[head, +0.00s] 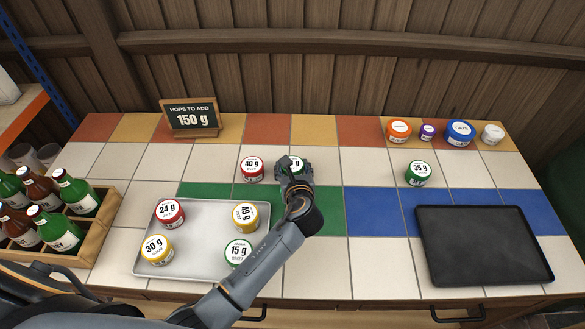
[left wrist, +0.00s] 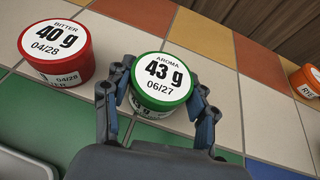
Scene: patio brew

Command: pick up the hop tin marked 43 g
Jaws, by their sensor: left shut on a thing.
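The hop tin marked 43 g is green with a white lid label; it shows in the left wrist view (left wrist: 163,76) between my left gripper's fingers (left wrist: 160,95). In the head view the tin (head: 297,162) is mostly hidden behind my left gripper (head: 294,172), which is shut on it. The tin is upright; I cannot tell whether it touches the tiles. The red 40 g tin (head: 252,169) stands just left of it, apart from the fingers. My right gripper is not in view.
A grey tray (head: 199,216) holds tins marked 24 g, 30 g, 15 g and another yellow one. A green 35 g tin (head: 418,173) stands right, near a black tray (head: 484,245). A bottle crate (head: 98,218) stands left. Small tubs line the back right.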

